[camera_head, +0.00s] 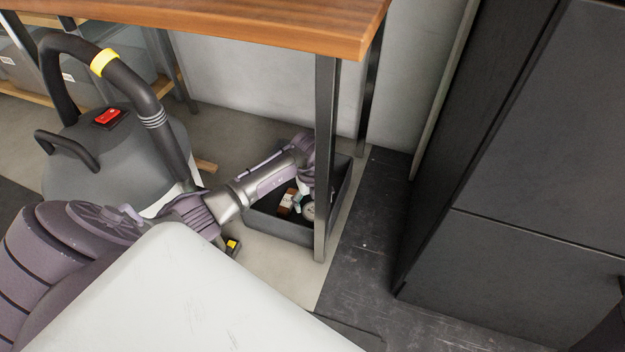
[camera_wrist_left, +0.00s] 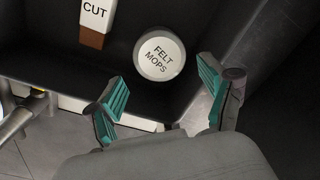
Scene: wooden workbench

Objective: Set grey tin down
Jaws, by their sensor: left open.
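A round grey tin (camera_wrist_left: 160,54) with a white lid reading "FELT MOPS" stands in a dark open bin in the left wrist view. In the head view the tin (camera_head: 309,211) shows partly, by the bin's front right. My left gripper (camera_wrist_left: 163,92) is open, with its teal-padded fingers apart and nothing between them. The tin lies just beyond the fingertips and looks clear of both. In the head view my left gripper (camera_head: 303,193) reaches down into the bin, partly hidden behind the table leg. My right gripper is not in view.
The dark bin (camera_head: 275,229) stands on the floor under the wooden workbench (camera_head: 230,35), behind a metal leg (camera_head: 325,160). A brown-and-white item labelled "CUT" (camera_wrist_left: 95,18) is left of the tin. A vacuum cleaner (camera_head: 105,160) stands left; dark cabinets (camera_head: 530,180) are right.

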